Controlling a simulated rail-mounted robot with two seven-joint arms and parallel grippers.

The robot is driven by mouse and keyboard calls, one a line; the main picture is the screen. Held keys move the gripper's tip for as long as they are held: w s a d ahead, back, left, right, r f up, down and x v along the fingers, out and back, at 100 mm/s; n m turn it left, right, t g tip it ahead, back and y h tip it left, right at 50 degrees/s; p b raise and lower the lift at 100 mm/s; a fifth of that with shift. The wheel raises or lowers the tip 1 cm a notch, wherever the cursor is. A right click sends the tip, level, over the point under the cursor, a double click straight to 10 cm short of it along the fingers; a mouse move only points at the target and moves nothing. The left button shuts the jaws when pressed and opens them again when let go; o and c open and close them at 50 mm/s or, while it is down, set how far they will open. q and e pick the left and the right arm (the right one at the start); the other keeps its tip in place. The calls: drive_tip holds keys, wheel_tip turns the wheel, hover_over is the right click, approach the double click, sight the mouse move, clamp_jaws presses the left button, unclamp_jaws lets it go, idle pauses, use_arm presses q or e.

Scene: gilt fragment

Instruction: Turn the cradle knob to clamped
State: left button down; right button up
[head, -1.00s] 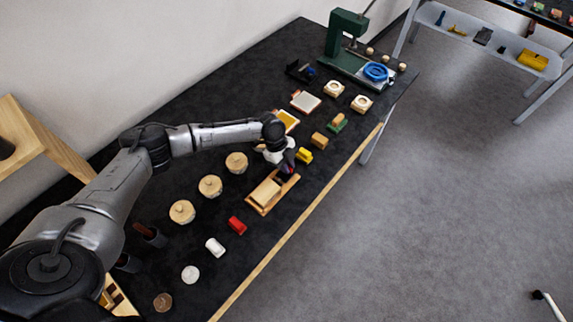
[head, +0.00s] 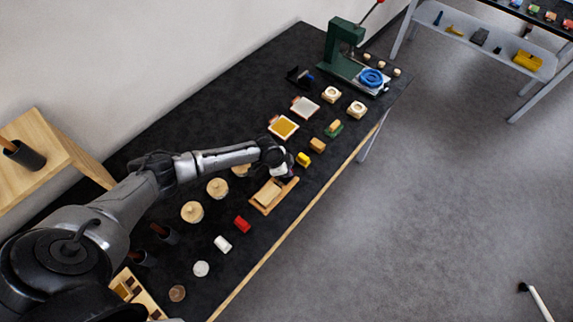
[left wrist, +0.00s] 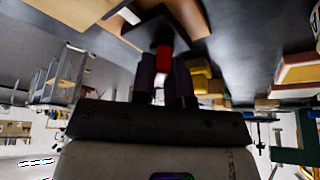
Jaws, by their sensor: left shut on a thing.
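The cradle (head: 265,209) is a wooden tray holding a pale wooden block (head: 268,192), near the front edge of the black table. My left gripper (head: 287,174) is at the cradle's far right corner, its fingers mostly hidden in the head view. In the left wrist view its two dark fingers (left wrist: 164,82) are close together, shut on a small red piece (left wrist: 164,57) that looks like the cradle knob. The knob's mark and angle cannot be read. The cradle's wooden edge (left wrist: 124,20) is at the top. My right gripper is not in view.
A yellow block (head: 304,159) lies just beyond the gripper, with a wooden block (head: 318,145) behind it. A green press (head: 342,45) stands at the far end.

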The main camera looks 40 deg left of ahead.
use_arm(q)
drive_tip(key=n+p, duration=0.1)
drive_tip(key=p, duration=0.1)
drive_tip(key=n+y+p, duration=0.1)
drive_tip(key=n+p, duration=0.1)
drive_tip(key=n+t+p, duration=0.1)
drive_tip(key=n, duration=0.1)
drive_tip(key=shift+d+r+y+p, duration=0.15)
drive_tip(key=shift+r+y+p, duration=0.15)
drive_tip(key=shift+y+p, duration=0.1)
drive_tip(key=shift+f+n+y+p, duration=0.2)
drive_tip(key=shift+n+y+p, duration=0.5)
drive_tip(key=shift+n+p, duration=1.05)
drive_tip(key=shift+n, duration=0.25)
drive_tip(key=c, duration=1.1)
unclamp_jaws()
drive_tip(key=shift+f, duration=0.1)
drive_tip(key=shift+p+v, duration=0.55)
drive_tip(key=shift+v, duration=6.4)
